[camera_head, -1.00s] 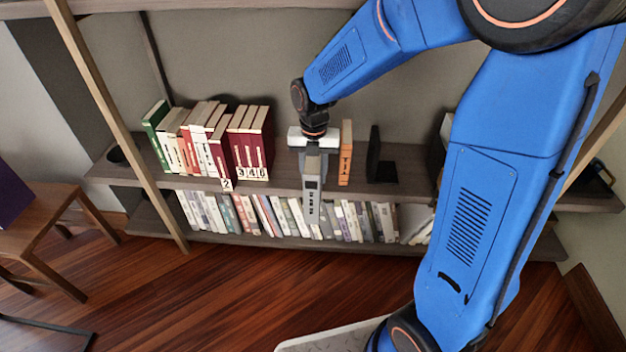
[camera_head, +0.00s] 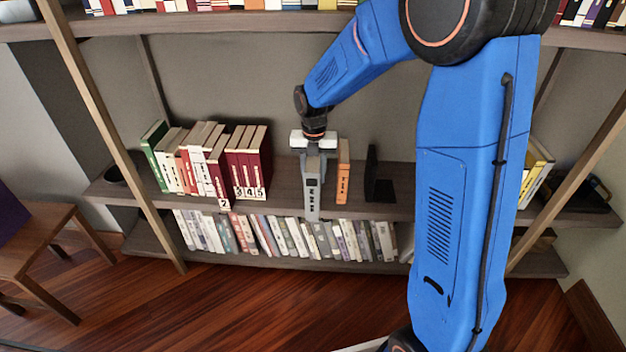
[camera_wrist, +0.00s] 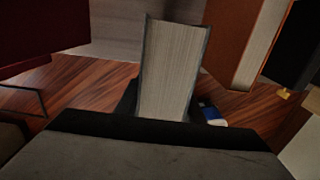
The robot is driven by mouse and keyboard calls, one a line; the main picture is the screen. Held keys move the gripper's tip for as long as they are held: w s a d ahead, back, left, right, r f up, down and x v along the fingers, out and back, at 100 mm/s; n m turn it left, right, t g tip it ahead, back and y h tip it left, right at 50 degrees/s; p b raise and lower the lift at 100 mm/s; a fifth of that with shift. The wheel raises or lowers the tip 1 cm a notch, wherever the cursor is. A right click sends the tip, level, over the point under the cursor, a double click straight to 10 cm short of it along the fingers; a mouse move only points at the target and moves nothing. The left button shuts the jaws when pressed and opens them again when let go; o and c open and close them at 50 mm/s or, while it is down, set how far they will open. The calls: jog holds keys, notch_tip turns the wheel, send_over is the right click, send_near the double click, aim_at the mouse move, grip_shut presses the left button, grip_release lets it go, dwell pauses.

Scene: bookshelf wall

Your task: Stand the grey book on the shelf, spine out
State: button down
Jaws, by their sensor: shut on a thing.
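The grey book (camera_head: 313,190) is upright on the middle shelf's front side, its labelled grey spine facing out. It stands in the gap between the maroon books (camera_head: 247,165) and the orange book (camera_head: 343,172), apart from both. Its lower end overlaps the shelf's front edge in the picture; I cannot tell whether it rests on the board. My gripper (camera_head: 314,146) is shut on its upper part from above. In the wrist view the page block of the grey book (camera_wrist: 172,70) points up between my dark fingers (camera_wrist: 165,118).
A black bookend (camera_head: 376,180) stands right of the orange book, which also shows in the wrist view (camera_wrist: 236,40). White and red books and a green book (camera_head: 153,155) stand at left. A full row of books (camera_head: 280,238) fills the shelf below. A wooden chair (camera_head: 45,240) is at left.

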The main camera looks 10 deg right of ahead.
jog(key=w+d+f, duration=0.1)
jog(key=w+d, duration=0.2)
jog(key=w, duration=0.6)
jog(key=shift+w+f, duration=0.2)
jog(key=shift+w, duration=0.15)
jog(key=shift+d, duration=0.1)
dwell(0.7)
